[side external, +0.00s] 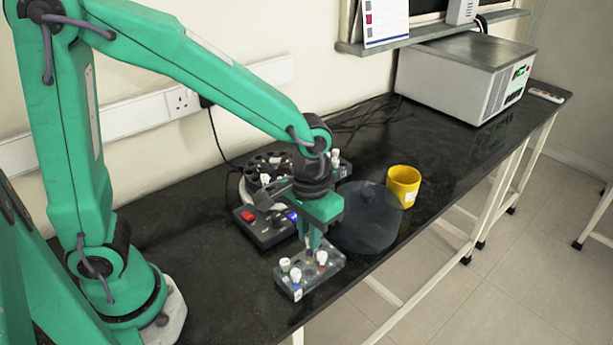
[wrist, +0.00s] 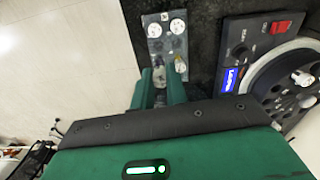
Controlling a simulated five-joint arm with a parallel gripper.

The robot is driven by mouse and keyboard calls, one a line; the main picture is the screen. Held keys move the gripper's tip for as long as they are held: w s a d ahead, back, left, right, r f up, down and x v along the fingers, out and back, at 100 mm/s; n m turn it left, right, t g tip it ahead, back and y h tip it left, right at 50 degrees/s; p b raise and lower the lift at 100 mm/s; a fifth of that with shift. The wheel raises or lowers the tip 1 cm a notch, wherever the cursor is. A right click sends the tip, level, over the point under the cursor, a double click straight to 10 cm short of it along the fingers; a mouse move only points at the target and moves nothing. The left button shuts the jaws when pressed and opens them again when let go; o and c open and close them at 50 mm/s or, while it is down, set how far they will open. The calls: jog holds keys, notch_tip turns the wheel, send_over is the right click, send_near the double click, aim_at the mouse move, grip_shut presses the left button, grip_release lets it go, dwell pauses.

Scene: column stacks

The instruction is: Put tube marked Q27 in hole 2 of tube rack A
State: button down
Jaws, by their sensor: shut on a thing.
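A clear grey tube rack (side external: 312,274) stands near the table's front edge; its label is too small to read.
A centrifuge (side external: 250,222) with an open rotor (side external: 268,166) stands behind my gripper. A dark round lid (side external: 366,222) lies to the right, beside a yellow cup (side external: 403,185). Another rack with white-capped tubes (side external: 336,155) is farther back. The table left of the front rack is clear.

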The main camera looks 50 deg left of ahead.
aim_at(308, 249)
jog(key=shift+s+d, duration=0.15)
jog(key=shift+s, duration=0.1)
jog(key=shift+f, duration=0.1)
jog(key=shift+f, duration=0.1)
jog(key=shift+f, duration=1.8)
jog(key=shift+f, duration=1.6)
dwell(1.5)
jog(key=c, duration=1)
grip_release()
jog(key=shift+r, duration=0.2)
